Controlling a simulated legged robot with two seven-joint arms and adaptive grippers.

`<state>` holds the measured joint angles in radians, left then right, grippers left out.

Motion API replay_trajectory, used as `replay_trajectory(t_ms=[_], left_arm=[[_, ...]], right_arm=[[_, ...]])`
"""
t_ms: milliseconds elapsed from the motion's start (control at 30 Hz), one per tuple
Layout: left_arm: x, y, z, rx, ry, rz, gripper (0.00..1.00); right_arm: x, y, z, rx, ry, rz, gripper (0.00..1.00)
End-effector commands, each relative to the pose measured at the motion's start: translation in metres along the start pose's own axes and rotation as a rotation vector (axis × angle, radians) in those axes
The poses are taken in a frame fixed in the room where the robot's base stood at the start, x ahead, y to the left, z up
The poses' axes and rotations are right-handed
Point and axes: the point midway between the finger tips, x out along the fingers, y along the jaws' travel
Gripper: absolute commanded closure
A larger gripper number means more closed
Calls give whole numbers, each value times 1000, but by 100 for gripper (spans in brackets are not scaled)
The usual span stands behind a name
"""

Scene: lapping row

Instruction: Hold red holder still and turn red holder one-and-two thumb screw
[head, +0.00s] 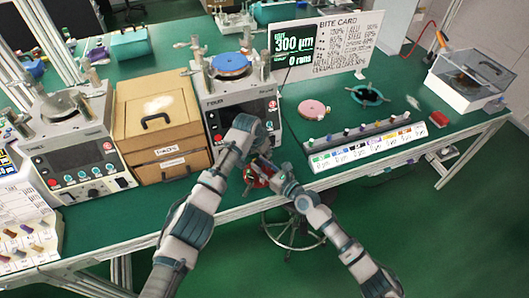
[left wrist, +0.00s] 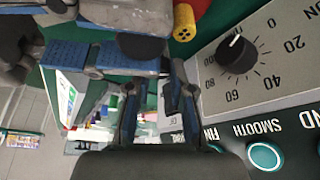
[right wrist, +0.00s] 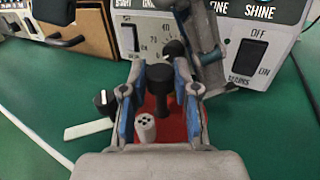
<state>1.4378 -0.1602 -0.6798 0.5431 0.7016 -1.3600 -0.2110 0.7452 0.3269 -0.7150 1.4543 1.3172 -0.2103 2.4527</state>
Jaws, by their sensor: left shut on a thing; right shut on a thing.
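The red holder (head: 254,179) is at the front edge of the green bench, mostly covered by both my grippers in the head view. Its red body (right wrist: 191,118) shows between my right fingers in the right wrist view, and a red part (left wrist: 198,6) shows at the top of the left wrist view beside a yellow knob (left wrist: 184,22). My left gripper (head: 247,172) is shut at the holder; its exact contact is hidden. My right gripper (right wrist: 161,88) is shut around a black thumb screw (right wrist: 161,80) standing up from the holder. A pale knob (right wrist: 145,128) stands beside that screw.
A lapping machine (head: 236,103) stands right behind the holder. A wooden box (head: 160,120) stands to its left. A rack (head: 365,140) with several coloured knobs lies to the right. A black knob (right wrist: 104,102) and a pale strip (right wrist: 88,129) are near my right gripper.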

Motion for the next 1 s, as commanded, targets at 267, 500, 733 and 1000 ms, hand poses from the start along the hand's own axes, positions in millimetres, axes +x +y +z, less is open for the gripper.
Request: replay_trajectory(t_ms=[267, 500, 733, 1000], left_arm=[[0, -5, -1, 155, 1, 59, 100], [1, -5, -1, 169, 3, 62, 100], [1, -4, -2, 168, 3, 63, 53], [0, -4, -2, 168, 2, 65, 53]], right_arm=[[0, 1, 0, 0, 0, 2, 100], [0, 2, 0, 1, 0, 4, 100], [0, 2, 0, 1, -1, 4, 100], [0, 1, 0, 1, 0, 1, 100]])
